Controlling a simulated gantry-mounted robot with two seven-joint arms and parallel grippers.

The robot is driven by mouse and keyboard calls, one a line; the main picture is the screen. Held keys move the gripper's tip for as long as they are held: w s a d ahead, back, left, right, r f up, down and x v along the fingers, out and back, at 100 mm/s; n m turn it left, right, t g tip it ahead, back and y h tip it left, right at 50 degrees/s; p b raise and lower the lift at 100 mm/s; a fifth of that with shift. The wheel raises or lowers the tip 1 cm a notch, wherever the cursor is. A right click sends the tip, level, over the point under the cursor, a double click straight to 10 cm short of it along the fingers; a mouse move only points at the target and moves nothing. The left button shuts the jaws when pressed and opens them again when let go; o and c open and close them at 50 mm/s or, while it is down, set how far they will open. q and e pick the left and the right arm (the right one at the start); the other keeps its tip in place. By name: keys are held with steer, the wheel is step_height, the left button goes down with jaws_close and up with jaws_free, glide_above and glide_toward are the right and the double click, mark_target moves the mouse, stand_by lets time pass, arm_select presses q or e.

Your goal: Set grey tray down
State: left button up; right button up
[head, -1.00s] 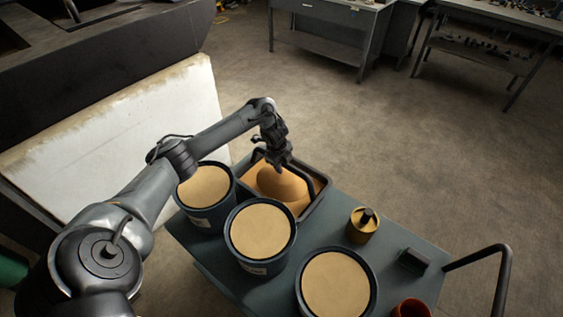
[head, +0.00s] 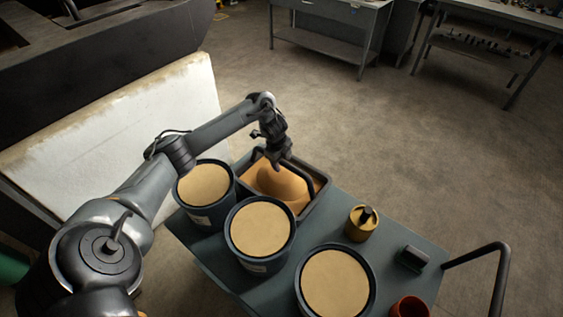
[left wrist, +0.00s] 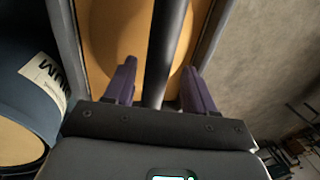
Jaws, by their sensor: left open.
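The grey tray (head: 322,198) sits on the far left end of the cart top, holding a tan mound (head: 283,183). Its dark bar handle (head: 307,178) arches over the mound. My left gripper (head: 277,164) is just above the handle, pointing down. In the left wrist view the left gripper (left wrist: 158,70) is open, with one finger on each side of the handle bar (left wrist: 165,35) and a gap on both sides. The tray's underside is hidden. My right gripper is not in view.
Several blue tubs with tan tops, one the near tub (head: 335,284), stand on the cart (head: 395,237) close to the tray. A yellow pot (head: 361,226), a small dark block (head: 412,258) and an orange cup (head: 409,308) stand to the right. A white panel (head: 120,135) is behind my arm.

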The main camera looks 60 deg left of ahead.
arm_select(q)
steer(key=r+p, duration=0.1)
steer(key=r, duration=0.2)
steer(key=s+r+p, duration=0.1)
steer(key=r+p, duration=0.1)
steer(key=r, duration=0.1)
steer(key=r+p, duration=0.1)
steer(key=r, duration=0.2)
steer(key=shift+s+d+p, duration=0.25)
steer(key=shift+s+p, duration=0.05)
steer(key=shift+p, duration=0.05)
steer(key=shift+s+d+r+p, duration=0.1)
steer(key=shift+s+r+p, duration=0.15)
steer(key=shift+r, duration=0.4)
